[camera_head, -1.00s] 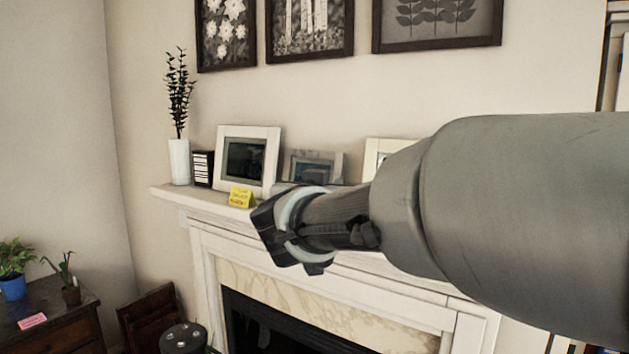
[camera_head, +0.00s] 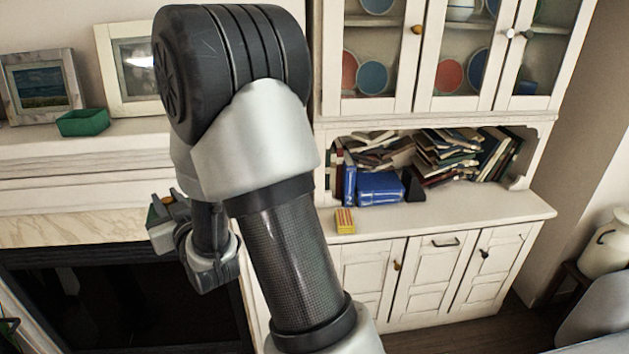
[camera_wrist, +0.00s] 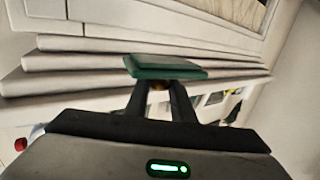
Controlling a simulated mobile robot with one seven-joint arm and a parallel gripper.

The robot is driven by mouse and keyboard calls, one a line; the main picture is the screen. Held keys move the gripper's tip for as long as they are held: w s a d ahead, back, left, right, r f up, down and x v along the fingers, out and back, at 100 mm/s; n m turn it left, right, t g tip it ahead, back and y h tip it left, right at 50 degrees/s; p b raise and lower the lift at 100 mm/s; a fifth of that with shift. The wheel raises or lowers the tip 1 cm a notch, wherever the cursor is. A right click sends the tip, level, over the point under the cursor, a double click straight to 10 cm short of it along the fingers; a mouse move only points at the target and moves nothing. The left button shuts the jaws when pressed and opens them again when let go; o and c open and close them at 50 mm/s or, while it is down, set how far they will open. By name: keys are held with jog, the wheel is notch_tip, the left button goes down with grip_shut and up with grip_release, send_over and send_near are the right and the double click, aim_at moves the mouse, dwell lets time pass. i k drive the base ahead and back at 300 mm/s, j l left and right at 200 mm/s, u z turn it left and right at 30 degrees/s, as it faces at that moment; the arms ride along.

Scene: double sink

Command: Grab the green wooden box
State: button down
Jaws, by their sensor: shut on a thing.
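A small green box (camera_head: 83,122) sits on the white mantel in front of a picture frame in the head view. Its top looks open. My gripper (camera_head: 166,205) is below and to the right of that box, in front of the fireplace. In the wrist view, my gripper (camera_wrist: 160,85) is shut on a small brownish knob under a flat green piece (camera_wrist: 165,67) that looks like a lid. The lid is beyond the fingertips and apart from the mantel box. In the head view, only a bit of green shows at the gripper.
The mantel (camera_head: 50,145) holds picture frames. A white cabinet (camera_head: 450,215) with books, a yellow box (camera_head: 345,221) and glass doors stands to the right. A white jug (camera_head: 605,245) is at far right. My arm hides part of the mantel and fireplace.

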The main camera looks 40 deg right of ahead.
aim_at(92, 122)
jog(key=l+z, duration=0.1)
jog(key=z, duration=1.2)
jog(key=i+l+z, duration=0.1)
jog(key=i+l, duration=1.3)
